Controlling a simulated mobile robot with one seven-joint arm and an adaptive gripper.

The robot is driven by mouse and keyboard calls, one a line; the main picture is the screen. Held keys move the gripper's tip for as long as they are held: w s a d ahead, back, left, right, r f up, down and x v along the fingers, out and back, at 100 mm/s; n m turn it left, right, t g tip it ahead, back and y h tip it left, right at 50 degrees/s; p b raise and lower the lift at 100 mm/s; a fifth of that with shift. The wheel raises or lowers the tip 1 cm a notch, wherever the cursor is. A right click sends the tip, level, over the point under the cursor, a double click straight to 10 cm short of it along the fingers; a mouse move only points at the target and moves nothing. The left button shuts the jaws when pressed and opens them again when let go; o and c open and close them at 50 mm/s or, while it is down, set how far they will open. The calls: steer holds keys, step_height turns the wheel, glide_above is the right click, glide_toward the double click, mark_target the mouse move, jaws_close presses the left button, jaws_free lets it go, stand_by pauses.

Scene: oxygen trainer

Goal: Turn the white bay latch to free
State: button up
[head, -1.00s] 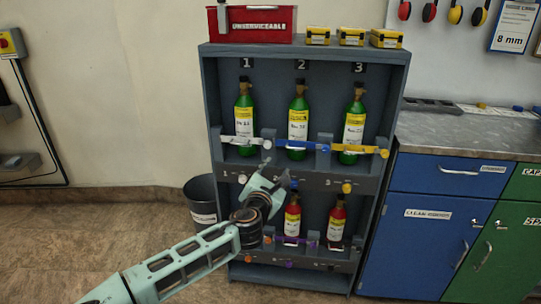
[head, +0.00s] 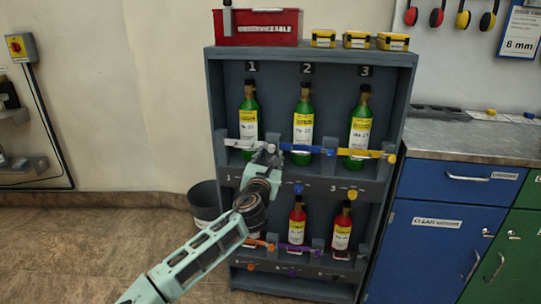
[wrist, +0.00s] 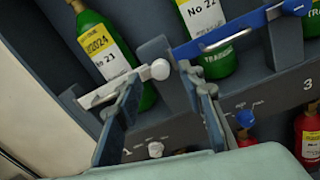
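A white bar (head: 243,145) crosses the green bottle in bay 1; in the wrist view the bar (wrist: 105,92) ends at right in a round white end (wrist: 160,69). A separate small white knob (wrist: 155,149) sits on the shelf front beside the number 1, with small lettering too blurred to read. My gripper (head: 268,154) is at the bar's right end. In the wrist view my gripper (wrist: 164,82) is open, its fingers spread either side of the bar's end; contact cannot be told. My gripper hides the white knob in the head view.
A blue bar (head: 307,149) and yellow bar (head: 365,154) cross bays 2 and 3, with a blue knob (head: 298,188) and yellow knob (head: 351,194) below. Red bottles (head: 297,222) stand on the lower shelf. A bin (head: 204,205) stands at left.

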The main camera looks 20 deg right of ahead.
mark_target(269, 148)
steer(key=shift+x, duration=1.15)
steer(key=shift+c, duration=0.7)
jaws_close()
